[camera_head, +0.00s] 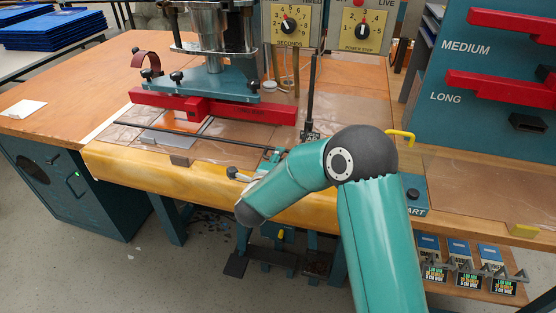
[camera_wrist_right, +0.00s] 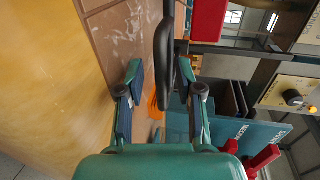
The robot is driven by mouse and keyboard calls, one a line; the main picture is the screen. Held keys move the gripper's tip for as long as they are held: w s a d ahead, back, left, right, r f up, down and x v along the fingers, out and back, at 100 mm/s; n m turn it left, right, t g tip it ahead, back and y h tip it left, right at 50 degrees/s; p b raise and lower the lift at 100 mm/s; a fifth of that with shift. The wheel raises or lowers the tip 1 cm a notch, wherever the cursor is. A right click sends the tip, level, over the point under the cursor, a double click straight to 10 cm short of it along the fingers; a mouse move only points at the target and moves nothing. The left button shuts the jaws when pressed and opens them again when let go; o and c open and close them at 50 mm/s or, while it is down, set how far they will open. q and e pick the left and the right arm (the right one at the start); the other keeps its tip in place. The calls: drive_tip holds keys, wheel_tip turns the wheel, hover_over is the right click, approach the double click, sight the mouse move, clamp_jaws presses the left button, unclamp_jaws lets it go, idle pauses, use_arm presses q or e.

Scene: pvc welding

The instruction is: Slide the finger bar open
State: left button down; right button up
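The finger bar (camera_head: 200,132) is a thin dark bar lying left to right across the front of the welding press (camera_head: 214,80). In the right wrist view its wider black end (camera_wrist_right: 163,62) lies between the fingers of my right gripper (camera_wrist_right: 165,88). The fingers are open, with gaps on both sides of the black end. In the head view my right gripper (camera_head: 274,155) is at the bar's right end, partly hidden by my own forearm. My left gripper is not in view.
A red bar (camera_head: 155,98) spans the press above the finger bar. A black upright lever (camera_head: 311,90) stands just right of the press. A START button (camera_head: 413,195) is at the table front.

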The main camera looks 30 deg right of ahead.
clamp_jaws()
